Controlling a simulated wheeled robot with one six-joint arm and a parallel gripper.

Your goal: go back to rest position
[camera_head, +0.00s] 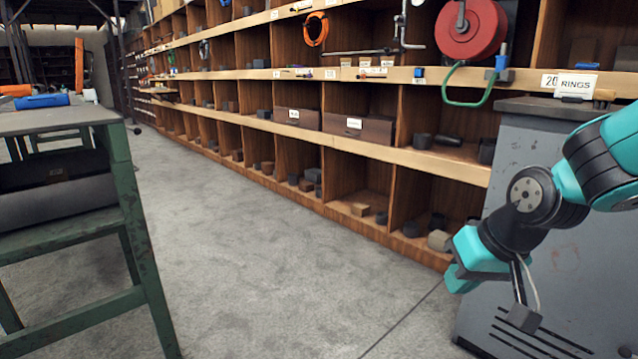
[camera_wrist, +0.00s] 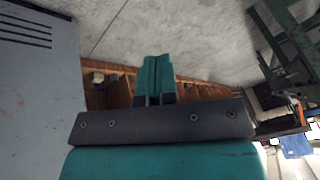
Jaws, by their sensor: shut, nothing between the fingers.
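My gripper (camera_head: 461,280) is at the right in the head view, in front of the grey cabinet and low beside the wooden shelving. My arm is folded and reaches in from the right edge. In the wrist view my gripper (camera_wrist: 155,66) shows two teal fingers close together with nothing between them. No flanged pipe can be made out in either view.
A grey metal cabinet (camera_head: 545,220) stands close behind my arm. Wooden shelving (camera_head: 345,140) with small parts runs along the right. A green-legged workbench (camera_head: 135,220) stands at the left. The concrete floor (camera_head: 265,260) between is clear.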

